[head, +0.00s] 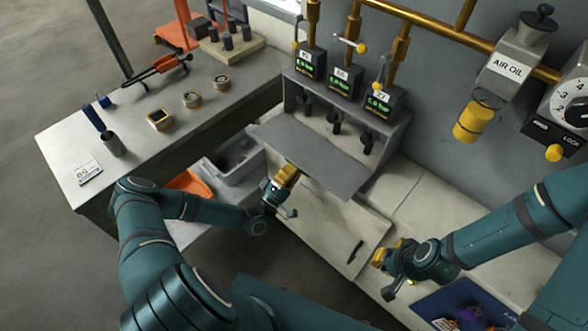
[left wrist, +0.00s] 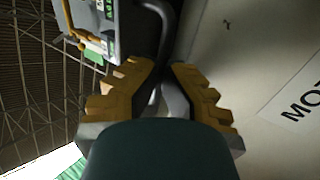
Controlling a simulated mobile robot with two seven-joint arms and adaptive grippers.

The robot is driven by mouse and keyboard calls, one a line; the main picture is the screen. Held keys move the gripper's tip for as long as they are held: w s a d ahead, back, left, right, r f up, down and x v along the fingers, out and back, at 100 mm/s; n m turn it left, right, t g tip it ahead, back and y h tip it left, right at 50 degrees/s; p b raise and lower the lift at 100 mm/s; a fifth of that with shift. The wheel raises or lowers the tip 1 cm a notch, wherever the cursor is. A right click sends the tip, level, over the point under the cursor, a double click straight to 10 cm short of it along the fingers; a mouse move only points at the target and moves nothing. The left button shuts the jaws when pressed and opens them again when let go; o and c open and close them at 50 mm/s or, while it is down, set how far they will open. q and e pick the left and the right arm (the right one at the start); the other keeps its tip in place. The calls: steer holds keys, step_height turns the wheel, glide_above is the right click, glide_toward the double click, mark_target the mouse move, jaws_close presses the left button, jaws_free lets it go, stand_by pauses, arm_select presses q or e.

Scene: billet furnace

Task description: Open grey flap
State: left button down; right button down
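The grey flap (head: 312,153) is a flat panel along the front of the grey valve box under the gauges. It lies lowered, sticking out from the box front. My left gripper (head: 286,177) is at its front edge, with yellow fingers pointing up towards it. In the left wrist view the fingers of my left gripper (left wrist: 163,70) stand apart, with a curved grey bar (left wrist: 174,95) showing between them; I cannot tell whether they touch it. My right gripper (head: 384,257) is away from the flap, over the pale cabinet; its finger gap is not clear.
Levers (head: 335,121) sit inside the valve box below three gauges (head: 345,82). A workbench (head: 130,110) with tools stands left. A grey bin (head: 235,172) is below it. A dark blue tray (head: 450,306) lies front right. An air oil unit (head: 508,65) hangs on the wall.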

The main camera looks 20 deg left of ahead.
mark_target(295, 162)
arm_select(q)
step_height(295, 162, up, 3)
steer(key=shift+s+g+y+p, duration=0.1)
steer(key=shift+g+y+p, duration=0.2)
steer(key=shift+g+p, duration=0.55)
steer(key=shift+r+g+p, duration=0.35)
steer(key=shift+p, duration=0.3)
steer(key=shift+f, duration=0.1)
steer(key=c, duration=1.3)
jaws_free()
steer(key=shift+c, duration=0.2)
steer(key=v, duration=1.2)
steer(key=shift+s+d, duration=0.1)
